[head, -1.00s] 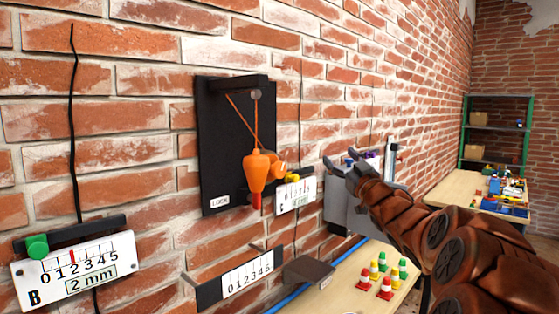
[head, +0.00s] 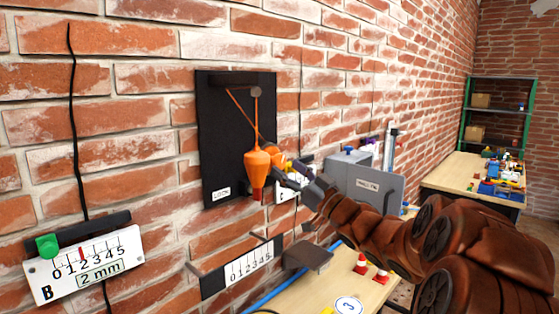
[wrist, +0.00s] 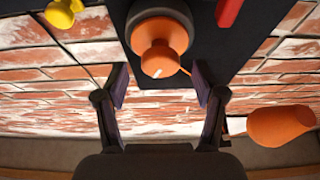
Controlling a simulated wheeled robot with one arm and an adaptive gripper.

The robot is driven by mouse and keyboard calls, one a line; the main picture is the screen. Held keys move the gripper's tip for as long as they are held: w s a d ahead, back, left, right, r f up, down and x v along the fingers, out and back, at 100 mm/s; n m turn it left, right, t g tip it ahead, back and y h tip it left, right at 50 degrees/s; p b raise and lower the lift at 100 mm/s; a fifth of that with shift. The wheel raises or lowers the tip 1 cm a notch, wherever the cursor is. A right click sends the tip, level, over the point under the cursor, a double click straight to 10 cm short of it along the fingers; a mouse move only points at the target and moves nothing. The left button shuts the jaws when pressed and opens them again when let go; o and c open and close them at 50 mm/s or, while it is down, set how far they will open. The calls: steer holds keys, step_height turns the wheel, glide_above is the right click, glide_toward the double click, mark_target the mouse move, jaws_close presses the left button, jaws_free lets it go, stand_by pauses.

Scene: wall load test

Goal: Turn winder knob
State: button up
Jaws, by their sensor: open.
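The winder knob (wrist: 160,40), an orange stepped round knob on a grey base, sits on the black wall board at top centre in the wrist view. It has a small white mark. In the head view the knob (head: 278,160) shows partly, just right of the orange weight (head: 258,168) that hangs on an orange cord. My gripper (wrist: 162,88) is open, its two fingers apart on either side below the knob, apart from it as far as I can see. In the head view my gripper (head: 295,176) is right beside the knob, overlapping its scale plate.
The black board (head: 225,130) is on the brick wall. Gauge B (head: 88,262) with a green knob is at left; a ruler plate (head: 245,266) is below. A grey box (head: 365,185) stands behind my arm. The weight (wrist: 280,125) hangs near my right finger in the wrist view.

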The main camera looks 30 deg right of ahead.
mark_target(282, 164)
steer(key=shift+p+x, duration=0.4)
steer(key=shift+x, duration=1.3)
steer(key=shift+c, duration=0.2)
steer(key=c, duration=1.1)
steer(key=n+b, duration=0.1)
steer(key=n+y+b, duration=0.2)
steer(key=shift+f+n+g, duration=0.25)
steer(key=shift+n+g, duration=0.05)
steer(key=shift+n, duration=0.1)
steer(key=n+y+b, duration=0.1)
steer(key=n+b, duration=0.1)
steer(key=n, duration=0.1)
steer(key=shift+r+g, duration=0.15)
steer(key=shift+g, duration=0.25)
steer(key=shift+r+n+y, duration=0.15)
steer(key=shift+n+y, duration=0.15)
steer(key=shift+n, duration=0.1)
